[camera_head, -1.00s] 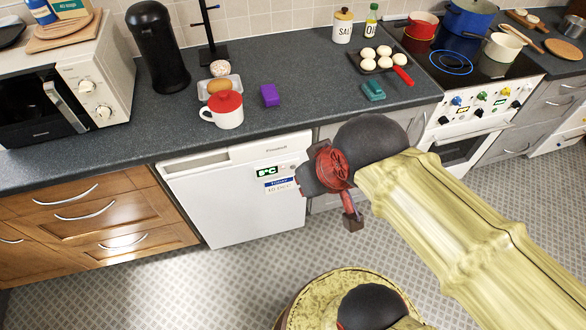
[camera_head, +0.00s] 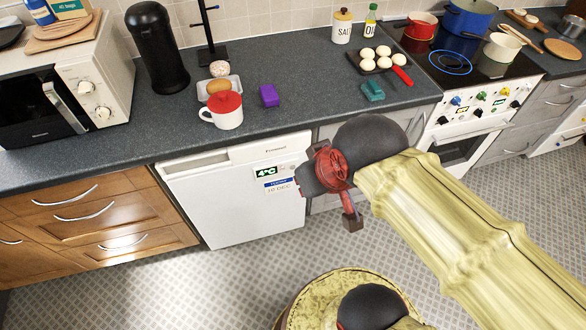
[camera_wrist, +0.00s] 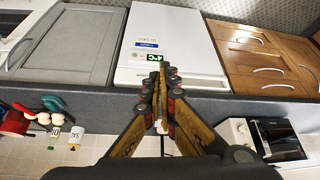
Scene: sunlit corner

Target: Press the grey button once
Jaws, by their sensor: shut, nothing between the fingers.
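The white appliance (camera_head: 235,190) under the counter carries a small green-on-black display (camera_head: 265,171) reading 4°C, with a blue and white date label (camera_head: 281,186) below it. In the head view my wrist hides part of the appliance's right edge.
The dark countertop (camera_head: 300,90) runs above the appliance. A red-lidded mug (camera_head: 226,112), a purple sponge (camera_head: 269,95) and a tray of eggs (camera_head: 380,62) stand on it. Wooden drawers (camera_head: 90,215) are at the left, the cooker (camera_head: 475,110) at the right. Floor in front is clear.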

